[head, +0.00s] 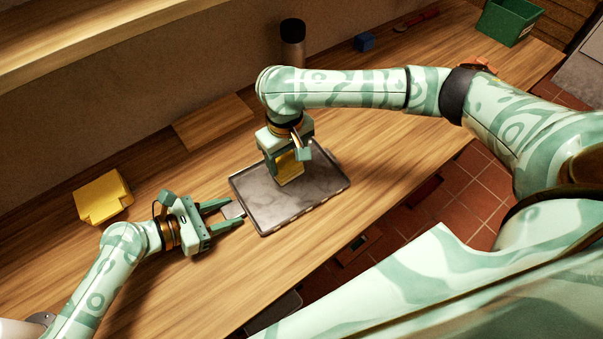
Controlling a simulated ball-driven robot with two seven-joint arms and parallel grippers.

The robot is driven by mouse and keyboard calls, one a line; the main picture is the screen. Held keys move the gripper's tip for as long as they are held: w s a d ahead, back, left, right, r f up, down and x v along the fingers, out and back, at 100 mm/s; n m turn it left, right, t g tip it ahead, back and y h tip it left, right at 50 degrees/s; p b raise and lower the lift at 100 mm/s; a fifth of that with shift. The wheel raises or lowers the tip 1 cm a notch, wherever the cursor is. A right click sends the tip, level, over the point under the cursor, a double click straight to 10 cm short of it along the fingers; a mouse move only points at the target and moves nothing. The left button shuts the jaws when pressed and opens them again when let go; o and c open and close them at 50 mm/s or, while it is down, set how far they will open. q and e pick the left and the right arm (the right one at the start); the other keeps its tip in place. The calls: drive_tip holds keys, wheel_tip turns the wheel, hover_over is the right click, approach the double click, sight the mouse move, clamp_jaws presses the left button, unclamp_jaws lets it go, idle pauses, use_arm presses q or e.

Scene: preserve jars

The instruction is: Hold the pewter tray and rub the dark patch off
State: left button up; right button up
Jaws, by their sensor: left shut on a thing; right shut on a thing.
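The pewter tray (315,196) lies flat on the wooden bench, a shallow grey rectangle with a raised rim and a mottled floor. My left gripper (235,210) is at its left side, its fingers either side of a small grey tab at the tray's edge, shut on it. The block's lower end appears to touch the tray floor. I cannot make out a distinct dark patch; the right gripper and block hide part of the floor.
The bench (330,240) is clear around the tray. A yellow object (102,198) lies far left and a wooden board (214,122) lies behind. A dark jar (292,42), a blue block (364,41) and a green bin (509,21) stand along the back.

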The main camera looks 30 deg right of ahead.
drive_tip(key=shift+s+a+r, duration=0.1)
drive_tip(key=shift+a+r, duration=0.1)
drive_tip(key=shift+a, duration=1.35)
drive_tip(key=shift+f, duration=0.2)
drive_tip(key=shift+r, duration=0.25)
drive_tip(key=shift+f, duration=0.25)
drive_tip(key=shift+d+r, duration=0.15)
drive_tip(key=shift+d, duration=0.8)
drive_tip(key=shift+d+r, duration=0.1)
drive_tip(key=shift+d, duration=0.8)
drive_tip(key=shift+s+d+r, duration=0.1)
drive_tip(key=shift+s+d, duration=0.4)
drive_tip(key=shift+s, duration=0.2)
drive_tip(key=shift+s+d+r, duration=0.1)
drive_tip(key=shift+s+d, duration=0.35)
drive_tip(key=shift+s, duration=0.2)
